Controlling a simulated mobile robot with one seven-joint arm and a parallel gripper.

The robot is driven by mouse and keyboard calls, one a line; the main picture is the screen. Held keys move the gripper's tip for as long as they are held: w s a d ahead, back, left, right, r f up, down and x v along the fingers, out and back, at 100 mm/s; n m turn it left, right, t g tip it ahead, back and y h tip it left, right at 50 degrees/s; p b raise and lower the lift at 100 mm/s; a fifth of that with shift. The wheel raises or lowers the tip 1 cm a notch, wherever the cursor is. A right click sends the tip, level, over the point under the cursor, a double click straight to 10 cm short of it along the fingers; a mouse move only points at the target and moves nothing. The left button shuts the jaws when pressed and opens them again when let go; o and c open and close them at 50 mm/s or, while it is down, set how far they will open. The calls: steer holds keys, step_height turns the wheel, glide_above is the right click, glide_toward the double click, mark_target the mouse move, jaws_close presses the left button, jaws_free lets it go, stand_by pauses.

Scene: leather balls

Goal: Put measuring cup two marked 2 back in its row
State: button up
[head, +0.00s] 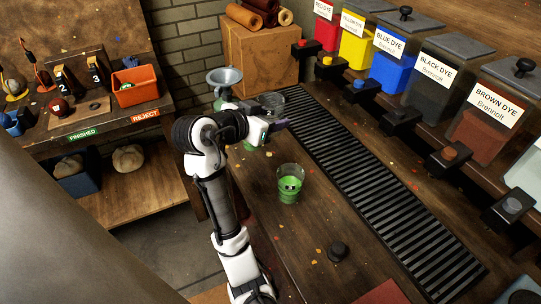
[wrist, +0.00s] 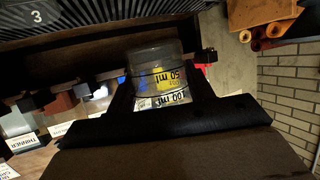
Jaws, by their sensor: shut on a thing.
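My gripper (head: 277,112) is shut on a clear measuring cup (wrist: 157,62), which sits between the two fingers in the wrist view. The cup has black rings and "50 ml" and "100 ml" marks, and it looks empty. I cannot read a number 2 on it. In the head view the cup (head: 271,100) shows partly behind my gripper, above the far end of the wooden bench. A second clear cup with green liquid (head: 289,187) stands upright on the bench, nearer and apart from my gripper. Something green (head: 249,147) is partly hidden behind my arm.
A black slatted grate (head: 370,185) runs along the bench. Dye dispensers, including blue (head: 391,72) and brown (head: 482,132), line the right.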

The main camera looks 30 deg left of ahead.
step_height(320, 180, down, 13)
steer(key=shift+f+p, duration=0.1)
steer(key=shift+p, duration=0.85)
steer(key=shift+f, duration=0.15)
steer(key=o, duration=1)
steer(key=shift+r, duration=0.2)
steer(key=b+v, duration=0.2)
steer(key=v, duration=1)
steer(key=shift+b, duration=0.4)
